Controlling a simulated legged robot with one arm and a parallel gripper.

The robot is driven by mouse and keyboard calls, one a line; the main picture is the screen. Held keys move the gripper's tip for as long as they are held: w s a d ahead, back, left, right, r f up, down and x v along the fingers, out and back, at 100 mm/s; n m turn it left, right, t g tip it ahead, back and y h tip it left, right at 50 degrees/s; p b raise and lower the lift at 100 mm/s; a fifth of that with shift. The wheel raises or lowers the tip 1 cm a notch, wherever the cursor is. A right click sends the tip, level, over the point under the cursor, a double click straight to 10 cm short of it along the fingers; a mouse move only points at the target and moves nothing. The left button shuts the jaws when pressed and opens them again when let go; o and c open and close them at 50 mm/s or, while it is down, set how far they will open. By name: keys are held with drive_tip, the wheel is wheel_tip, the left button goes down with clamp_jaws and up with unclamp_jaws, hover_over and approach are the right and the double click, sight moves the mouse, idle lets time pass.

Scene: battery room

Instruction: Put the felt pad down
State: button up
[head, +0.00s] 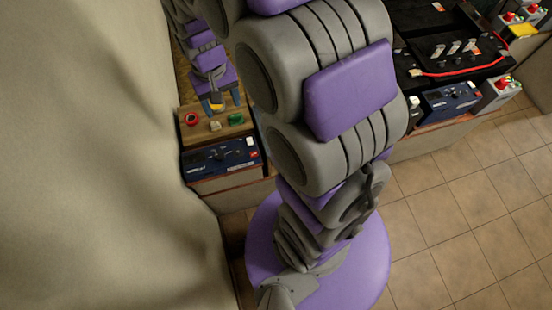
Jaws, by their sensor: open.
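My arm rises through the middle of the head view. Its far end comes down at the upper left, where my gripper (216,99) is small and dark, open, just above the back of a wooden board (198,137). A small yellow piece (217,107) shows right below the gripper; I cannot tell whether they touch. I cannot tell for certain which of these, if any, is the felt pad.
A blue device with knobs (221,158) stands in front of the board. A large beige surface (90,150) fills the left side. At the right are a black unit with a red cable (445,40) and another blue device (452,102). Tiled floor (460,220) is clear at lower right.

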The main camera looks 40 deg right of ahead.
drive_tip(key=s+r, duration=0.3)
drive_tip(key=s, duration=0.9)
drive_tip(key=s+r+n, duration=0.1)
drive_tip(key=s+r, duration=0.3)
drive_tip(key=s, duration=0.7)
drive_tip(key=shift+s+d+n+g, duration=0.2)
drive_tip(key=shift+s+n+g, duration=0.1)
drive_tip(key=shift+s+g, duration=0.1)
drive_tip(key=shift+w+a+r, duration=0.1)
drive_tip(key=shift+a, duration=0.1)
